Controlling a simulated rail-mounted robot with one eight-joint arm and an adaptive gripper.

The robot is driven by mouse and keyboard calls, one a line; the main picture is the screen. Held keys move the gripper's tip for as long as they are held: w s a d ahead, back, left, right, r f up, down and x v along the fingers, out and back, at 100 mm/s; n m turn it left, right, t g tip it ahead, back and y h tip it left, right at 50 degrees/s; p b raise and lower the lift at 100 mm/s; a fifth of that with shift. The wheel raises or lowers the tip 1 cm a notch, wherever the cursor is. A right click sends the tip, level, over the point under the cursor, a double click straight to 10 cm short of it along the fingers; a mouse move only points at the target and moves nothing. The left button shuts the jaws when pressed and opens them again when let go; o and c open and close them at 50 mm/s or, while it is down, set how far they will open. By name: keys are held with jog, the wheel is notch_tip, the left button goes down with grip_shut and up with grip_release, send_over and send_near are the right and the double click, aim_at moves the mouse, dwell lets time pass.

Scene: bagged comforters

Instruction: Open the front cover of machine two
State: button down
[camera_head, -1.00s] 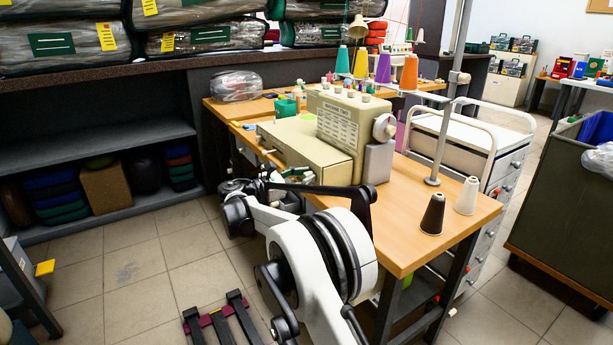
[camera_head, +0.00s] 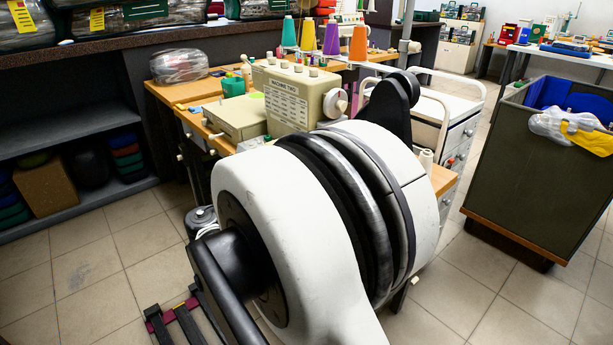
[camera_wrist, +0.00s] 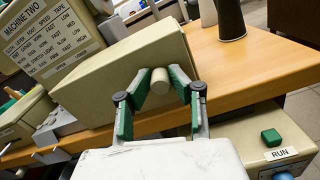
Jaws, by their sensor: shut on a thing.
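Machine two (camera_head: 290,98) is a beige machine on a wooden table, its label facing forward; the labelled face (camera_wrist: 46,42) also shows at upper left in the wrist view. Beside that face, the wrist view shows a beige panel (camera_wrist: 118,72) set at an angle, with a short round knob (camera_wrist: 159,82). My gripper (camera_wrist: 160,76) has its green-padded fingers on either side of the knob and is shut on it. How far the panel stands from the machine is hard to tell. My own arm hides the gripper and panel in the head view.
The wooden table edge (camera_wrist: 270,76) and a dark cone (camera_wrist: 230,20) are right of the panel. A box with a green button and RUN label (camera_wrist: 270,137) sits below. Coloured thread cones (camera_head: 331,38) stand behind the machine. A dark bin (camera_head: 542,160) stands at right, with floor between.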

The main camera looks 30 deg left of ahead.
jog(key=shift+s+d, duration=0.2)
jog(key=shift+d, duration=0.35)
jog(key=c, duration=1.6)
grip_release()
jog(key=v, duration=1.2)
jog(key=shift+s, duration=0.1)
